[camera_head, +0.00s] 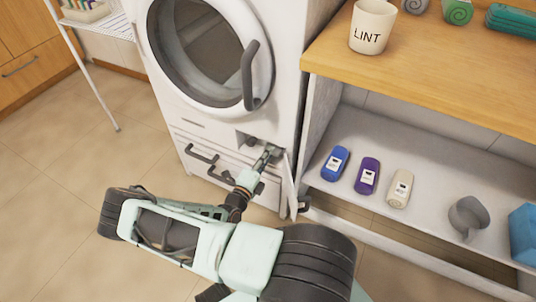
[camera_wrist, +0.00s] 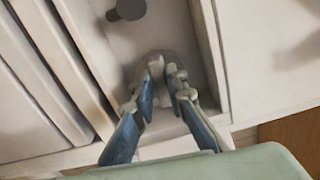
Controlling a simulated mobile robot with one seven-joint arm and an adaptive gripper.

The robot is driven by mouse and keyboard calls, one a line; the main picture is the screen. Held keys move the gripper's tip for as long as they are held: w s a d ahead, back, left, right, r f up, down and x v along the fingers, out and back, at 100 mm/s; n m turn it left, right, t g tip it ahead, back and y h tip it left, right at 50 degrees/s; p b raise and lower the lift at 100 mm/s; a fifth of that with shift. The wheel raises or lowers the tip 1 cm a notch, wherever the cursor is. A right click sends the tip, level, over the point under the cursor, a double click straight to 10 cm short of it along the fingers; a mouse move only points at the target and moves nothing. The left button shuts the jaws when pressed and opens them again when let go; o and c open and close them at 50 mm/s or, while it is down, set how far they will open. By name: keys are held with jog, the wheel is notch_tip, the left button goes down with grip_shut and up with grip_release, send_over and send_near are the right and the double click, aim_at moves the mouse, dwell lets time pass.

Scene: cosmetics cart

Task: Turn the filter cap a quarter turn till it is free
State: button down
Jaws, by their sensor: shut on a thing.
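The filter cap (camera_wrist: 156,62) is a light grey piece with a raised grip, inside the recess at the lower front of the white washing machine (camera_head: 165,115). My gripper (camera_wrist: 162,90) reaches into this recess, with its two fingers closed on either side of the cap's grip. In the head view my gripper (camera_head: 268,156) is at the recess and covers most of the cap. The fingers hide part of the cap in the wrist view, so its exact angle is hard to tell.
A dark round knob (camera_wrist: 127,9) sits in the same recess. An open white flap (camera_head: 290,185) stands just right of my gripper. Drawer handles (camera_head: 202,155) are to the left. Blue (camera_head: 335,163), purple (camera_head: 367,175) and beige (camera_head: 399,188) bottles lie on the right shelf.

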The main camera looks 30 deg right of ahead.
jog(key=c, duration=1.9)
grip_release()
jog(key=shift+c, duration=0.2)
jog(key=v, duration=1.2)
jog(key=shift+r, duration=0.1)
